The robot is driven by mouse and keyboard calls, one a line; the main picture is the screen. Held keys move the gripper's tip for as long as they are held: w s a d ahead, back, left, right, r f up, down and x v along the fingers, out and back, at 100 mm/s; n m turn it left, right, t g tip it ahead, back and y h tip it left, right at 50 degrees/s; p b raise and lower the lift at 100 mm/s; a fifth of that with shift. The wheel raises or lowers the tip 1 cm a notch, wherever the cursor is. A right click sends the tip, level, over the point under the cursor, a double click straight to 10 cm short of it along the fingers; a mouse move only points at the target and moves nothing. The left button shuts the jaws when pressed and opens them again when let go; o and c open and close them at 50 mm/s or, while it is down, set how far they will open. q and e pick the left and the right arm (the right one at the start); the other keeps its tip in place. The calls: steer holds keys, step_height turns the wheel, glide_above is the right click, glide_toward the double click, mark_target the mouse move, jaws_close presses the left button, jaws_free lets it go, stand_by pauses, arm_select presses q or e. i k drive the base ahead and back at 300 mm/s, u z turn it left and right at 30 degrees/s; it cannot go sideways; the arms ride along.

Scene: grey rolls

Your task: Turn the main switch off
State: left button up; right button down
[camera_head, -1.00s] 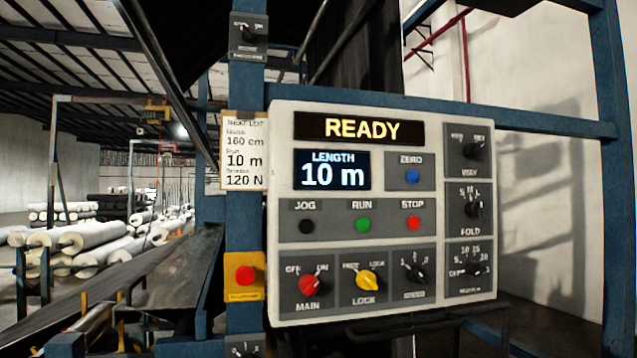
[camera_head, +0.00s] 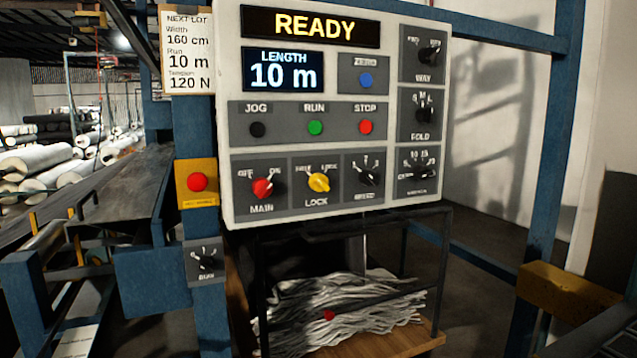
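The main switch (camera_head: 263,188) is a red rotary knob at the lower left of the white control panel (camera_head: 237,215). Its labels read OFF at the left and ON at the right, with MAIN below. The knob looks turned to the upper right, towards ON. The display (camera_head: 312,25) reads READY and the length screen (camera_head: 284,71) reads 10 m. Neither of my grippers is in view, and nothing covers the switch.
Beside the switch is the yellow lock knob (camera_head: 318,182). A red push button on a yellow plate (camera_head: 197,182) sits left of the panel on a blue post. Below is a shelf with pale strips (camera_head: 340,310). A yellow block (camera_head: 568,291) stands at lower right. The panel's front is clear.

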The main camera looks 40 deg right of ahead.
mark_target(261, 187)
steer(key=u, duration=1.15)
steer(key=k, duration=0.9)
steer(key=z, duration=1)
steer(key=i, duration=0.5)
steer(key=z, duration=0.05)
